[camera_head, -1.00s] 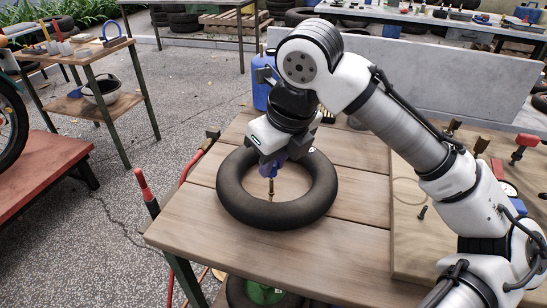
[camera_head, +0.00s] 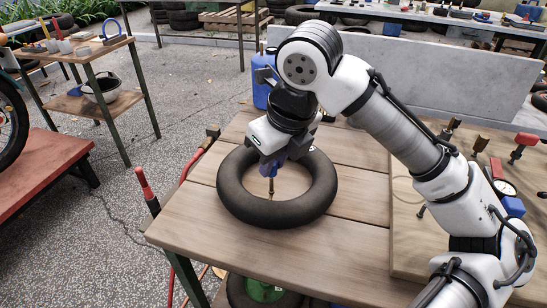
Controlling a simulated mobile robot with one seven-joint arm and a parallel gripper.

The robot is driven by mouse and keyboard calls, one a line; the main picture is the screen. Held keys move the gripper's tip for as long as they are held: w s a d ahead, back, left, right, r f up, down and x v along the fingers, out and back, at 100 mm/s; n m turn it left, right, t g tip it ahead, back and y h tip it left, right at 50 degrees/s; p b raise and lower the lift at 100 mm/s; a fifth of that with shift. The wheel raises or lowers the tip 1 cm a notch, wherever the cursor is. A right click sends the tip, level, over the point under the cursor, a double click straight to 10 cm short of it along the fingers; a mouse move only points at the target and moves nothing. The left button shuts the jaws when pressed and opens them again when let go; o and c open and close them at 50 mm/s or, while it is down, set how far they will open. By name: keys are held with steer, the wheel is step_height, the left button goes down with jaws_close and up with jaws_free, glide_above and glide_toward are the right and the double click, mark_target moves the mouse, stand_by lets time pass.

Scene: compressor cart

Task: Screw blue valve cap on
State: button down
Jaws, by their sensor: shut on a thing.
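A black inner tube (camera_head: 277,213) lies flat on the wooden table (camera_head: 200,225). A brass valve stem (camera_head: 271,187) stands upright inside its ring. My gripper (camera_head: 269,170) points down over the ring, right above the stem. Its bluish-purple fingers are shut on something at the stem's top. The blue valve cap cannot be made out apart from the fingers, and the contact between cap and stem is too small to tell.
A blue jug (camera_head: 262,93) stands behind my gripper. A board (camera_head: 405,235) with a gauge (camera_head: 505,188) and tools lies at the right. A red hose (camera_head: 199,152) runs along the table's left edge. The table's front left is clear.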

steer(key=shift+s+f+b, duration=0.15)
steer(key=shift+f+b, duration=0.7)
steer(key=shift+f, duration=0.4)
steer(key=shift+s+a+r+p, duration=0.1)
steer(key=shift+r+p, duration=0.9)
steer(key=shift+r, duration=0.1)
steer(key=shift+w+a+r+p, duration=0.15)
steer(key=shift+w+r+p, duration=0.05)
steer(key=shift+r+p, duration=1.3)
steer(key=shift+p, duration=0.05)
steer(key=shift+d, duration=0.2)
